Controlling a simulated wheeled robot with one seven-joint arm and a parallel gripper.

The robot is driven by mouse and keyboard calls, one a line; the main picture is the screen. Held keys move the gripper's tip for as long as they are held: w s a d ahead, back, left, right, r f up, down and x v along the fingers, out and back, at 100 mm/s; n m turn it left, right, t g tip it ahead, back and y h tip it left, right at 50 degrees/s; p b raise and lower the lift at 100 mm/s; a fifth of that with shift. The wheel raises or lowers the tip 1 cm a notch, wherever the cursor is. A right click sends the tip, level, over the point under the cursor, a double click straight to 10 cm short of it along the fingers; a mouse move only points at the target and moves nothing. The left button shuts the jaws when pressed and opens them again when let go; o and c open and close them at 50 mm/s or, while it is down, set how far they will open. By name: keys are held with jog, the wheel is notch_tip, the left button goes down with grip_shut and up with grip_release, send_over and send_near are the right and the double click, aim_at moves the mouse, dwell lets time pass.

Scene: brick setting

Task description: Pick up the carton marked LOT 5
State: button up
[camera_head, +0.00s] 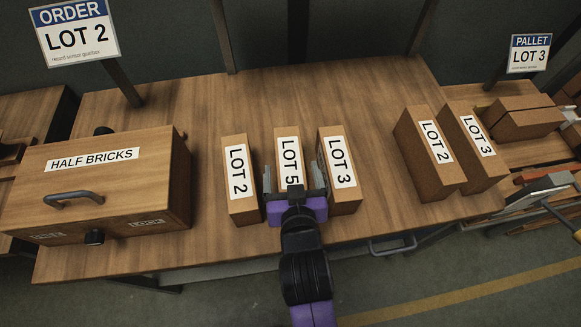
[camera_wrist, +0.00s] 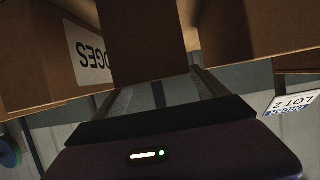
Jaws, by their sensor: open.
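The LOT 5 carton (camera_head: 281,133) is a tall brown box with a white label, standing on the wooden table between a LOT 2 carton (camera_head: 239,208) and a LOT 3 carton (camera_head: 345,205). My gripper (camera_head: 293,182) is open at its near end, with one finger toward each side; it hides the carton's lower front. In the wrist view a brown carton face (camera_wrist: 148,40) lies ahead of my open gripper (camera_wrist: 157,80), between the finger lines. Whether the fingers touch it I cannot tell.
Neighbouring cartons stand close on both sides, leaving narrow gaps. A HALF BRICKS box (camera_head: 150,185) stands at left. Another LOT 2 carton (camera_head: 415,165) and LOT 3 carton (camera_head: 470,165) stand at right. An ORDER LOT 2 sign (camera_head: 75,30) and PALLET LOT 3 sign (camera_head: 529,54) are behind.

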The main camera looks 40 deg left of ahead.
jog(key=shift+x, duration=1.2)
grip_shut()
jog(key=shift+r, duration=0.15)
